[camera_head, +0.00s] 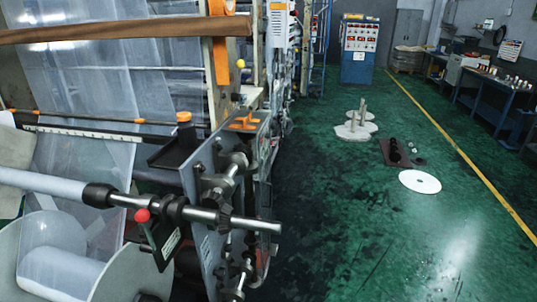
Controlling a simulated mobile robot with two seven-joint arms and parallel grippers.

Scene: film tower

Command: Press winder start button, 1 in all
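The winder (200,185) fills the left half of the head view, with clear film and metal rollers. I cannot make out for sure which part is its start button. A red ball knob (142,215) stands on a small dark lever bracket at the winder's front. A yellow ball knob (241,63) shows higher up, beside an orange upright. A blue control cabinet (358,62) with a pale panel of small buttons and lights stands at the back; its labels are too small to read. Neither of my grippers shows in this view.
A steel shaft (235,222) sticks out to the right from the winder. On the green floor lie a white disc (420,181), a dark plate (394,153) and a pale base with posts (356,130). A blue workbench (490,92) lines the right wall.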

